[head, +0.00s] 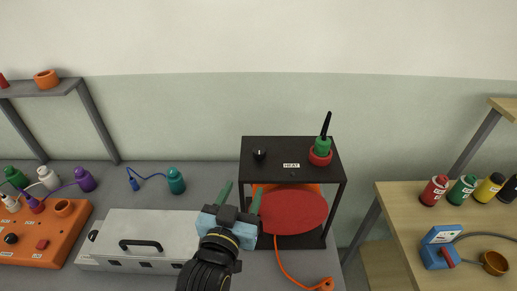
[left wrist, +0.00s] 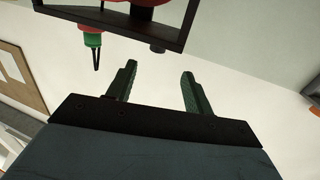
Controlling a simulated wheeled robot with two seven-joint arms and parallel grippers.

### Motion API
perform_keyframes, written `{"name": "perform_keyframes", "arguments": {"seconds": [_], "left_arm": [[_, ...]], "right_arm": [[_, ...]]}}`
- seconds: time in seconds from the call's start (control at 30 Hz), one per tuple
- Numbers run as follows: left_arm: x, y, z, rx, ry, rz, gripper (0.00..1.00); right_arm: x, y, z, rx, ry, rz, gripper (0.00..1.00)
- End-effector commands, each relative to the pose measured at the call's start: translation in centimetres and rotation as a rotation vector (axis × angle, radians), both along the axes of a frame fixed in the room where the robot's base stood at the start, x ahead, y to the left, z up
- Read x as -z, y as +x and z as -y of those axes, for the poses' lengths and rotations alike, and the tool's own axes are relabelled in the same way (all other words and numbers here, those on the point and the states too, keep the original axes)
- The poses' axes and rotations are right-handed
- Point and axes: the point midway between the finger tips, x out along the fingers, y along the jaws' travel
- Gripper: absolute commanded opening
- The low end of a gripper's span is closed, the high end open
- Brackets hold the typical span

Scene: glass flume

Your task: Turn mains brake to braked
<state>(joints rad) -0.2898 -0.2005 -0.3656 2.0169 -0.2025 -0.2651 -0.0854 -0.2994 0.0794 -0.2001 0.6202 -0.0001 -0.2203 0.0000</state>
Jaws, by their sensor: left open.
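No readable label in view says mains brake. A blue box with a red lever (head: 440,250) stands on the wooden table at the right; its white label is too small to read. A black stand marked HEAT (head: 292,148) carries a black knob (head: 259,154) on its top. My left gripper (head: 241,195) has green fingers spread apart and empty, in front of the stand's left side. In the left wrist view the open fingers (left wrist: 158,70) have only pale wall between them, with part of the black frame (left wrist: 110,22) above. My right gripper is not in view.
A red disc (head: 293,211) and an orange cable (head: 287,268) are beside my gripper. A green-and-black tool (head: 324,140) stands in a red ring on the stand. A white case (head: 150,232) and an orange panel (head: 45,240) are left. Several bottles (head: 462,190) stand right.

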Motion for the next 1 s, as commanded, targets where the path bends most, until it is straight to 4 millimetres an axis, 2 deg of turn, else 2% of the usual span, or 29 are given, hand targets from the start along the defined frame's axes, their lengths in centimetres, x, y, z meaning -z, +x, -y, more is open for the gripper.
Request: {"name": "perform_keyframes", "arguments": {"seconds": [0.1, 0.23, 0.7, 1.0], "left_arm": [[-1.1, 0.6, 0.5, 0.000, -0.008, 0.039, 0.52], [-1.1, 2.1, 0.9, 0.001, -0.008, 0.040, 0.52], [-1.1, 10.8, 3.2, 0.001, -0.008, 0.036, 0.52], [-0.9, 13.0, 3.8, 0.000, -0.007, 0.035, 0.52]], "right_arm": [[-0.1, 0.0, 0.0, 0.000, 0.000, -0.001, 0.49], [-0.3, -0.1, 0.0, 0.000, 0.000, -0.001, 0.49], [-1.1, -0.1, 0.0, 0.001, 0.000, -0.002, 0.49], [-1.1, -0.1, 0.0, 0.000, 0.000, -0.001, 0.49]]}}
